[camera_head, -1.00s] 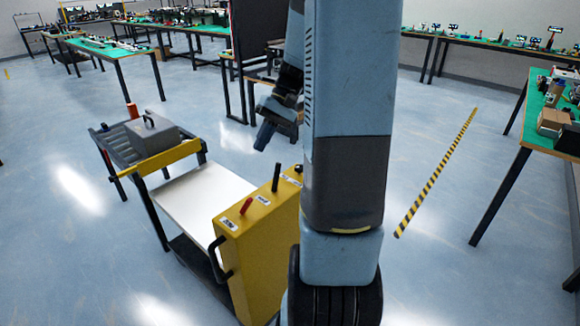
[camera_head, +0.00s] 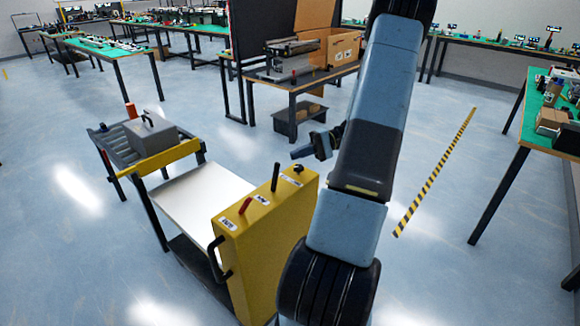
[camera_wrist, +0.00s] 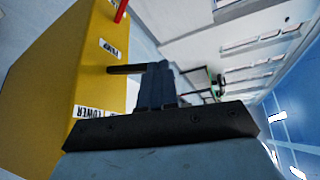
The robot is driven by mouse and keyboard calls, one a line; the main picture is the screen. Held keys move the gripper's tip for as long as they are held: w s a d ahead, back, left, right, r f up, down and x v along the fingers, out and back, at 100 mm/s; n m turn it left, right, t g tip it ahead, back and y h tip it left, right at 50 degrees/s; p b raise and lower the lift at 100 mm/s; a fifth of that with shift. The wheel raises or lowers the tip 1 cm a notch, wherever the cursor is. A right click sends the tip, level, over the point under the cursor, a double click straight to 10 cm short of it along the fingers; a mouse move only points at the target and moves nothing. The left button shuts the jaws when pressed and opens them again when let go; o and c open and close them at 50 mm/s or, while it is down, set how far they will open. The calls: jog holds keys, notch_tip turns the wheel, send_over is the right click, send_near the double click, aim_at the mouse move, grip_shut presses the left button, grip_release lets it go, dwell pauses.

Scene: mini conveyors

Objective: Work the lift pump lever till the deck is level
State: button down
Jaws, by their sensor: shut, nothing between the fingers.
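The yellow lift cart (camera_head: 262,235) stands left of my arm, with a white deck (camera_head: 205,195) on its left side. On its top are a red lever (camera_head: 244,206), a tall black lever (camera_head: 276,177) and a black knob (camera_head: 298,169). The black lever stands nearly upright. My gripper (camera_head: 300,152) is above and to the right of the black lever, apart from it in the head view. In the wrist view my shut gripper (camera_wrist: 155,72) points towards a dark lever (camera_wrist: 125,69) beside the yellow housing (camera_wrist: 65,70); whether they touch cannot be told.
A roller stand (camera_head: 115,150) with a grey case (camera_head: 152,135) on it adjoins the deck's far end. A table with a cardboard box (camera_head: 343,48) stands behind. Striped tape (camera_head: 435,172) and green benches are at right. Open floor surrounds the cart.

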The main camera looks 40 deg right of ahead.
aim_at(275, 177)
jog(key=s+d+f+m+t+y, duration=0.1)
jog(key=s+d+f+m+t, duration=0.1)
jog(key=d+f+t, duration=0.5)
jog(key=d, duration=0.2)
jog(key=shift+s+d+f+m+y, duration=0.25)
jog(key=shift+d+f+m+y, duration=0.05)
jog(key=shift+d+f, duration=0.1)
jog(key=shift+a, duration=0.1)
jog(key=x, duration=1)
jog(key=shift+a, duration=0.1)
jog(key=shift+s+a+r, duration=0.15)
jog(key=shift+a+r, duration=0.05)
jog(key=shift+a, duration=0.35)
jog(key=shift+s+a+r, duration=0.15)
jog(key=shift+a, duration=0.35)
jog(key=shift+s+a+r, duration=0.15)
jog(key=shift+a, duration=0.5)
jog(key=shift+d+r, duration=0.1)
